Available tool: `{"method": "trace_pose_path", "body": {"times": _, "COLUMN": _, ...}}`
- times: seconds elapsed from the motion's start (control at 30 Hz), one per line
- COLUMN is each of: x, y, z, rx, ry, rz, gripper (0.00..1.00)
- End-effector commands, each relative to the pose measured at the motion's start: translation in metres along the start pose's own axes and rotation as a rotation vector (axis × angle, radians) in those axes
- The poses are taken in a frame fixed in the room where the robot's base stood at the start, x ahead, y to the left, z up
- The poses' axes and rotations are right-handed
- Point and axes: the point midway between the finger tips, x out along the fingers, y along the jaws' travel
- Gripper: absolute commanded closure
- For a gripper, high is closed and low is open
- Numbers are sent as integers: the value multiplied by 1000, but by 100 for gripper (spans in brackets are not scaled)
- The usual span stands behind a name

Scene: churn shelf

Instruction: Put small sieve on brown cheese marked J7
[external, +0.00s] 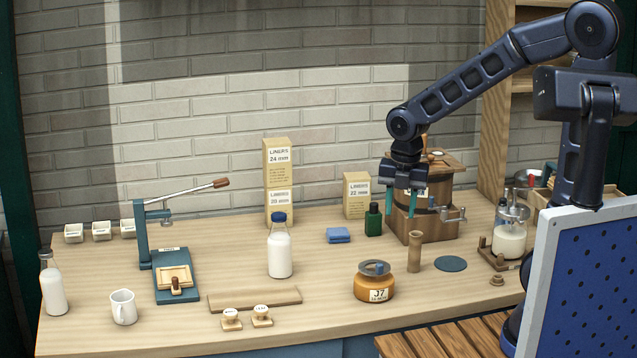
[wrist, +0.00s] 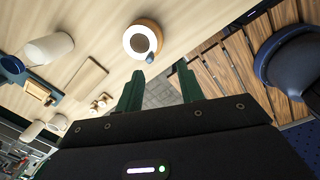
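The brown cheese marked J7 (external: 374,289) is a squat, round, orange-brown piece with a white label, standing near the table's front edge. A small round grey piece with a blue part (external: 375,268), apparently the small sieve, rests on its top. In the wrist view the cheese (wrist: 129,40) shows from above as a pale-topped ring, with the dark round sieve (wrist: 140,43) inside its rim and a blue tip at its edge. My gripper (external: 401,198) is open and empty, raised above and behind the cheese, fingers pointing down. Its fingers are apart in the wrist view (wrist: 158,92).
A wooden churn (external: 432,215) with a crank stands behind my gripper. A brown cylinder (external: 414,252), dark green bottle (external: 373,219) and blue disc (external: 450,263) are near the cheese. A slatted shelf (external: 440,342) is in front.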

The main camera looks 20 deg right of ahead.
Motion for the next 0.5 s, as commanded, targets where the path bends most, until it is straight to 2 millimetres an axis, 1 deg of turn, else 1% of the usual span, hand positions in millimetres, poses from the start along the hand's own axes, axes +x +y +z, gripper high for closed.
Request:
{"method": "trace_pose_path", "body": {"times": 0.03, "x": -11, "y": -13, "z": 13, "rx": 130, "ry": -12, "rz": 20, "gripper": 62}}
{"method": "trace_pose_path", "body": {"times": 0.2, "x": -42, "y": -56, "z": 44, "rx": 600, "ry": -37, "rz": 78, "gripper": 62}}
{"method": "trace_pose_path", "body": {"times": 0.27, "x": -51, "y": -72, "z": 53, "rx": 765, "ry": -43, "rz": 101, "gripper": 62}}
{"method": "trace_pose_path", "body": {"times": 0.4, "x": -72, "y": -110, "z": 69, "rx": 1150, "ry": -48, "rz": 160, "gripper": 62}}
{"method": "trace_pose_path", "body": {"times": 0.47, "x": -80, "y": -127, "z": 73, "rx": 1314, "ry": -46, "rz": 188, "gripper": 62}}
{"method": "trace_pose_path", "body": {"times": 0.5, "x": -85, "y": -138, "z": 76, "rx": 1423, "ry": -44, "rz": 207, "gripper": 62}}
